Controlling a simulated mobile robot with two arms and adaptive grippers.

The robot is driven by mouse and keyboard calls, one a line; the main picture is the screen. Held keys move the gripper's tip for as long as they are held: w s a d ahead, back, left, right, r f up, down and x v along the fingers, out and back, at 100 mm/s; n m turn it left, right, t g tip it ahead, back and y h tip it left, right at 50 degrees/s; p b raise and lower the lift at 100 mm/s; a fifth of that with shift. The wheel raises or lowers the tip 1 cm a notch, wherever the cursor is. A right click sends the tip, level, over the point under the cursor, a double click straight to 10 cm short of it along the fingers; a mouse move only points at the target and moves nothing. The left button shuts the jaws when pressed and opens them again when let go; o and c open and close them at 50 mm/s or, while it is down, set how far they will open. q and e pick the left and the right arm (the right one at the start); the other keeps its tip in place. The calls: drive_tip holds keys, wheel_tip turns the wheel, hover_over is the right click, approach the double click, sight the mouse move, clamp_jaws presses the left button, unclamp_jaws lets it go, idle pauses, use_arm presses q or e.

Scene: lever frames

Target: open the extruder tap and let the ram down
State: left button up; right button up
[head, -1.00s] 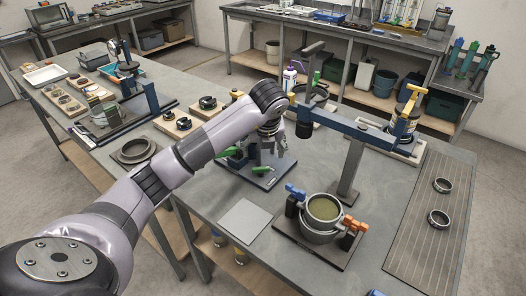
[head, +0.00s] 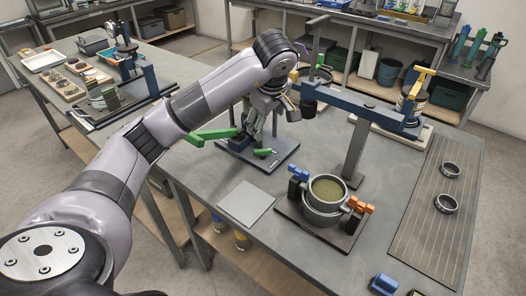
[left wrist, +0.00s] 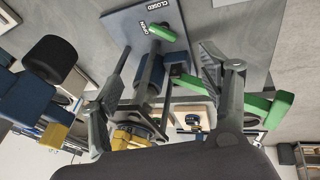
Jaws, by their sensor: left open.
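The tap unit stands on a blue base plate (head: 282,152) in the middle of the table. It has a long green lever (head: 213,135) pointing left and a smaller green handle (head: 263,152) low at the front. Contact cannot be told. The ram cannot be singled out. My right gripper is not seen.
A blue beam (head: 370,107) on a grey post (head: 354,155) crosses right of the gripper, with a black cylinder (head: 308,107) near its left end. A filled pot (head: 325,208) stands at front. A grey square plate (head: 246,203) lies left of it. Rings lie on the ribbed mat (head: 425,225).

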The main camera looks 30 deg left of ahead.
use_arm(q)
drive_tip(key=m, duration=0.5)
drive_tip(key=m+p, duration=0.2)
drive_tip(key=m, duration=0.1)
approach(263, 150)
drive_tip(key=x, duration=0.8)
drive_tip(key=shift+f, duration=0.2)
drive_tip(key=shift+c, duration=0.4)
drive_tip(key=c, duration=1.1)
